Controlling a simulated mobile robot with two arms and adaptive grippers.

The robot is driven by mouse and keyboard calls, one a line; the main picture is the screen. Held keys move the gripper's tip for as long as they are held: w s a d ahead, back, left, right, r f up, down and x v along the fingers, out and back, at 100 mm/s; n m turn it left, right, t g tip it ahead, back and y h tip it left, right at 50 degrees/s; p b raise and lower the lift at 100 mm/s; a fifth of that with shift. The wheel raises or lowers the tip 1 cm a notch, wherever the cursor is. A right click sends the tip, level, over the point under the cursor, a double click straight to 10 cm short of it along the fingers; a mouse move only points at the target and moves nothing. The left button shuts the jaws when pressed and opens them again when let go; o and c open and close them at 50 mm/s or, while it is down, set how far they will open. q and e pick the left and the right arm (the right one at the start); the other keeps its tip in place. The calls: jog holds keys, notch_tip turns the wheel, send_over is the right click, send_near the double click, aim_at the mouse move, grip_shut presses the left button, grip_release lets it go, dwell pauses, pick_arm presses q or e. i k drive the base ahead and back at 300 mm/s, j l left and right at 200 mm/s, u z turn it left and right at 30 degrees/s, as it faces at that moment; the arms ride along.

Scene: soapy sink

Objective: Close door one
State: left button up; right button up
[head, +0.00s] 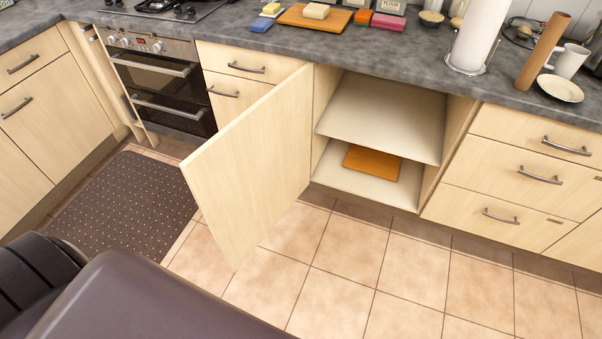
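An open cabinet door (252,165) of light wood stands out from the counter front, hinged at its right edge beside the open cabinet. No label shows which door is door one. The cabinet has two pale shelves, an upper shelf (385,115) and a lower shelf (340,182). An orange-brown board (371,162) lies on the lower one. No handle shows on the visible face of the door. Neither of my grippers is in view.
A dark dotted mat (125,205) lies on the tiled floor (330,270) by the oven (160,85). Drawers (530,175) right of the cabinet are shut. The grey countertop (395,45) holds a paper roll (480,35), a cutting board (315,18), a mug (571,61) and sponges. Floor before the cabinet is clear.

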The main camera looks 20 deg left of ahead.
aim_at(242, 181)
jog(key=j+z, duration=0.45)
jog(key=j, duration=0.2)
jog(key=j+z, duration=0.45)
jog(key=j, duration=0.15)
jog(key=k+j, duration=0.1)
jog(key=j, duration=0.4)
jog(key=k+j, duration=0.1)
jog(key=j, duration=0.35)
jog(key=k+j, duration=0.1)
jog(key=j, duration=0.4)
jog(key=k+j, duration=0.1)
jog(key=j, duration=0.35)
jog(key=k+j, duration=0.1)
jog(key=j, duration=0.4)
